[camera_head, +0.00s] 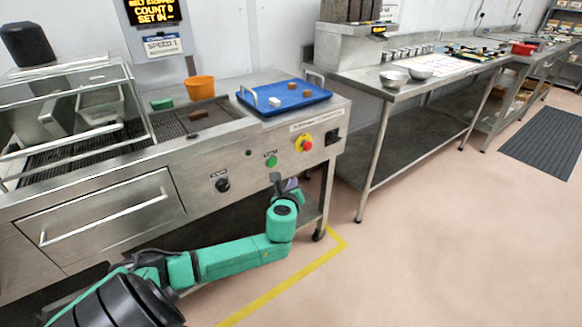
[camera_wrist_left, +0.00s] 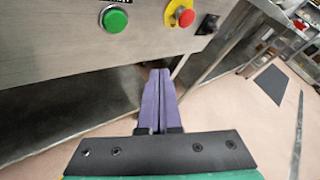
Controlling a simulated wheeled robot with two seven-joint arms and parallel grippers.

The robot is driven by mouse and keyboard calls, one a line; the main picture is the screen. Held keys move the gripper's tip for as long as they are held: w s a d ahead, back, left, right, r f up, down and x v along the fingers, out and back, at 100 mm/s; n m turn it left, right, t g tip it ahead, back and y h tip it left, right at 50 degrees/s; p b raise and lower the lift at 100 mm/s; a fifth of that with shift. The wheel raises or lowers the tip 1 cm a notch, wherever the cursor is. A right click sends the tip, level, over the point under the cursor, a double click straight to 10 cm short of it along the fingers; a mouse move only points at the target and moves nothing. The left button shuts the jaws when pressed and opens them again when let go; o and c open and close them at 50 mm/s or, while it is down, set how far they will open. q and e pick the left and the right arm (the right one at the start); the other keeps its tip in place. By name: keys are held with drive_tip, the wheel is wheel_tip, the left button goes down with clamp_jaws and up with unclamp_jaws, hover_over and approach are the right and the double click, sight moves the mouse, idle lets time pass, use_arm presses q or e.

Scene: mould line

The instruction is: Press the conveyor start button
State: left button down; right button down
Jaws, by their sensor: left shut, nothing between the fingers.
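The green start button (camera_head: 271,161) is on the steel front panel of the conveyor machine, left of a red stop knob on a yellow plate (camera_head: 304,143). In the left wrist view the green button (camera_wrist_left: 115,18) is near the top edge, left of the red knob (camera_wrist_left: 183,15). My left gripper (camera_head: 291,184) is just below the panel's buttons in the head view. Its purple fingers (camera_wrist_left: 158,72) are together, with nothing between them. The fingertips appear below and right of the green button, apart from it. My right gripper is not in view.
A black knob (camera_head: 222,185) is left of the green button and a black switch (camera_head: 332,136) is right of the red knob. A blue tray (camera_head: 285,109) lies on the machine top. A steel table (camera_head: 400,92) stands right.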

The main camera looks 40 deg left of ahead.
sight(272, 163)
use_arm(q)
drive_tip(key=shift+s+r, duration=0.15)
drive_tip(key=shift+a, duration=0.1)
drive_tip(key=w+a+b, duration=0.2)
drive_tip(key=a, duration=0.6)
drive_tip(key=shift+w+a+b, duration=0.2)
drive_tip(key=shift+w+b, duration=0.1)
drive_tip(key=shift+b, duration=0.05)
idle(1.7)
drive_tip(key=shift+w+a, duration=0.1)
drive_tip(key=shift+a, duration=0.3)
